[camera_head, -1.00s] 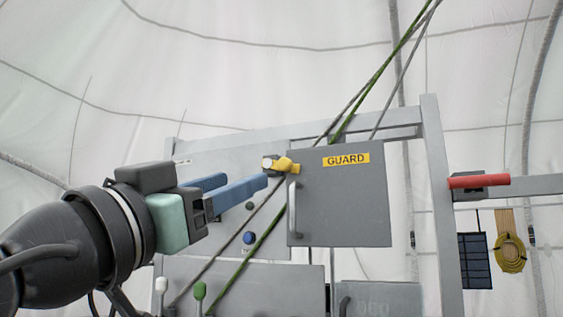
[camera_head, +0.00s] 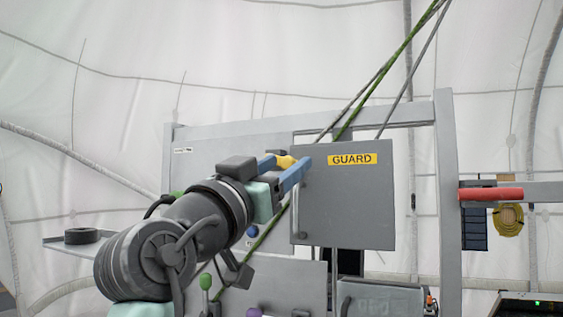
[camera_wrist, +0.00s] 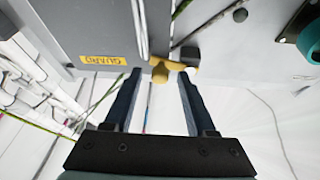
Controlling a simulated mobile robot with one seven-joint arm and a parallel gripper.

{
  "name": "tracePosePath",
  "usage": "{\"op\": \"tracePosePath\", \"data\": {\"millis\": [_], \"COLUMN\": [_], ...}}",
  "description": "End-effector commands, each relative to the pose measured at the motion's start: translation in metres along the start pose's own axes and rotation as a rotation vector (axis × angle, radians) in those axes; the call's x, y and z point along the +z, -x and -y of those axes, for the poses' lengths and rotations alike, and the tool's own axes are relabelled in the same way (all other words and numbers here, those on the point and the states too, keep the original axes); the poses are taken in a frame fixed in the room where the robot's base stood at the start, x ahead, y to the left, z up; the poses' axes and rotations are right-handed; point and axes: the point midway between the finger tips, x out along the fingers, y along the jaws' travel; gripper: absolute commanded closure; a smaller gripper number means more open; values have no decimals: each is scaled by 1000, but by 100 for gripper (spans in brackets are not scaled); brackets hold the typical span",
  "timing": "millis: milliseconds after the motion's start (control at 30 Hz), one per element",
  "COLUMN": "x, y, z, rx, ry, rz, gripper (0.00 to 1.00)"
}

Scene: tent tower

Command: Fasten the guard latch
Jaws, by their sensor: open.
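The grey guard door (camera_head: 350,205) carries a yellow GUARD label and a vertical handle, and looks closed against the panel. The yellow guard latch (camera_head: 285,161) is at the door's upper left edge, partly hidden by my gripper. My gripper (camera_head: 284,168) is open, its blue fingers reaching toward the latch. In the wrist view, the latch (camera_wrist: 160,73) shows at the fingertips of my gripper (camera_wrist: 159,82), between the two fingers. I see gaps on the left, but cannot tell whether the right finger touches it. The guard door (camera_wrist: 85,25) is at upper left there.
Green and grey ropes (camera_head: 390,65) run diagonally past the door. A red handle (camera_head: 490,194) sticks out right of the frame post (camera_head: 447,200). Lever knobs (camera_head: 206,282) stand below. A side shelf (camera_head: 60,243) holds a dark ring (camera_head: 82,236).

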Motion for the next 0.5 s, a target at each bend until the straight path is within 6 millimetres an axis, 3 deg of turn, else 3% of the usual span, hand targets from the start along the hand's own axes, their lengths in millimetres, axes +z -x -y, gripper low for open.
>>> {"op": "tracePosePath", "data": {"millis": [67, 367, 500], "x": [0, 0, 0], "y": [0, 0, 0], "z": [0, 0, 0], "rx": [0, 0, 0], "ry": [0, 1, 1], "rz": [0, 0, 0], "gripper": [44, 98, 100]}}
